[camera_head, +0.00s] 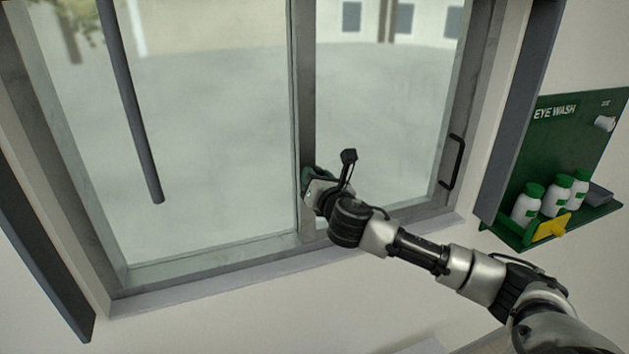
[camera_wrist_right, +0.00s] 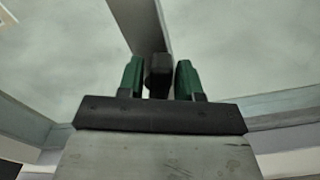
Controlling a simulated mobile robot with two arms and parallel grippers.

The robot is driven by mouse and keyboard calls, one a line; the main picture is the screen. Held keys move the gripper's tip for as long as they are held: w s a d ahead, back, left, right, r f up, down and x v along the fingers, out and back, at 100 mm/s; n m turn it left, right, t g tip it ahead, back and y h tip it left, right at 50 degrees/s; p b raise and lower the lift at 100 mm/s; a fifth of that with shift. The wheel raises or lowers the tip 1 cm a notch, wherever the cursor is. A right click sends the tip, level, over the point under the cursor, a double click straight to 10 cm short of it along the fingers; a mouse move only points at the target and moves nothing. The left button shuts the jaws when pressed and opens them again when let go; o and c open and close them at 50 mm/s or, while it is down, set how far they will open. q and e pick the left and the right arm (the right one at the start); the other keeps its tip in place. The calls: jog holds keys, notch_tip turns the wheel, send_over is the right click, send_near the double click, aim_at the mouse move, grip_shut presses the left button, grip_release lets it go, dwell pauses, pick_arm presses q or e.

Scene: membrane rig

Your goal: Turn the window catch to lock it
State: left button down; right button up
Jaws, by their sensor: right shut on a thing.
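The window (camera_head: 210,120) has two glass panes with a grey upright (camera_head: 304,80) between them. My right gripper (camera_head: 308,176) is at the lower part of this upright in the head view, and its own wrist hides the catch there. In the right wrist view, the two green fingers of my right gripper (camera_wrist_right: 159,78) stand on both sides of a dark block, the window catch (camera_wrist_right: 159,75), and are shut on it. The upright (camera_wrist_right: 140,25) runs up behind the catch. Which way the catch is turned cannot be told. My left gripper is not in view.
A black handle (camera_head: 453,162) is on the right frame of the window. A green eye wash board (camera_head: 570,125) with white bottles (camera_head: 557,197) hangs on the wall at the right. A dark rod (camera_head: 130,100) hangs before the left pane.

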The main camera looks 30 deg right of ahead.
jog(key=m, duration=0.2)
jog(key=m+b, duration=0.1)
jog(key=shift+d+f+m, duration=0.3)
jog(key=shift+f+m, duration=0.05)
jog(key=shift+m, duration=0.05)
jog(key=shift+s+d+f+m+b, duration=0.2)
jog(key=shift+m+b, duration=0.25)
jog(key=shift+m, duration=1.2)
jog(key=shift+w+d+f+m+b, duration=0.1)
jog(key=shift+f+m+b, duration=0.25)
jog(key=shift+m, duration=1.25)
jog(key=shift+s+d+f+m+b, duration=0.15)
jog(key=shift+m+b, duration=0.35)
jog(key=shift+m, duration=1.15)
jog(key=shift+w, duration=0.1)
jog(key=shift+f, duration=0.1)
jog(key=o, duration=0.7)
